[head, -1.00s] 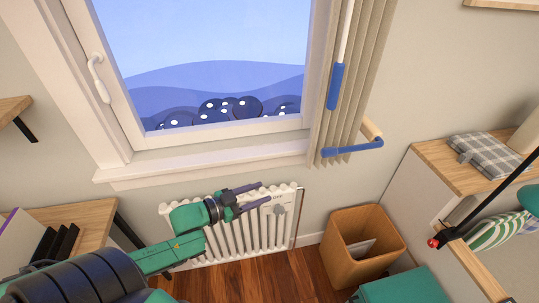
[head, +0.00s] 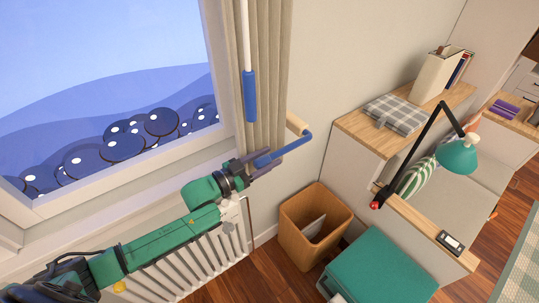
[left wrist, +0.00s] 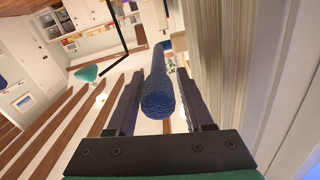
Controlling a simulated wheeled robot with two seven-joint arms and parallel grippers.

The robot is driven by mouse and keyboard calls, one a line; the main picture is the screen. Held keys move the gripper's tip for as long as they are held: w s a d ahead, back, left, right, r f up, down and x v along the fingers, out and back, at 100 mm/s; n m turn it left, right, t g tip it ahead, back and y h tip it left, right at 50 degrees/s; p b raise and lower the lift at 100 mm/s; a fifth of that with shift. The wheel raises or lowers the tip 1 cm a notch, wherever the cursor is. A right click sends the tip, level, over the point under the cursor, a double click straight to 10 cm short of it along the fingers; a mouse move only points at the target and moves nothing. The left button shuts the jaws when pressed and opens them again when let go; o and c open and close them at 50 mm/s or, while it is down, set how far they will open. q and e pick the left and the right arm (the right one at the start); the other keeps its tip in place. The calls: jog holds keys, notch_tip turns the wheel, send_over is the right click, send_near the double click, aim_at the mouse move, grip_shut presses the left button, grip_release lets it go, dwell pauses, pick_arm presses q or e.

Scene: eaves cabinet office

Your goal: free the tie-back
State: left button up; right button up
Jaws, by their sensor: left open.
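The blue tie-back (head: 290,146) runs across the lower part of the beige curtain (head: 262,70) and reaches the wooden peg (head: 296,124) on the wall. My left gripper (head: 258,162) is at the tie-back's near-left end, in front of the curtain. In the left wrist view, the tie-back (left wrist: 160,95) is a thick, ribbed blue cord seen end-on. It lies between the two open fingers (left wrist: 158,88), with a gap visible on each side. The fingers hide part of the tie-back in the head view. My right gripper is not in view.
A blue-handled wand (head: 249,95) hangs in front of the curtain. The white radiator (head: 215,262) is below my left arm. A wooden bin (head: 296,240) and a teal-topped seat (head: 380,270) stand on the floor. A wooden-topped cabinet (head: 350,130) is to the right.

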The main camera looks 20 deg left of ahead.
pick_arm(q)
jog(key=shift+w+d+r, duration=0.1)
jog(key=shift+w+d, duration=0.2)
jog(key=shift+d, duration=0.2)
jog(key=shift+a, duration=0.1)
grip_shut()
dwell(1.0)
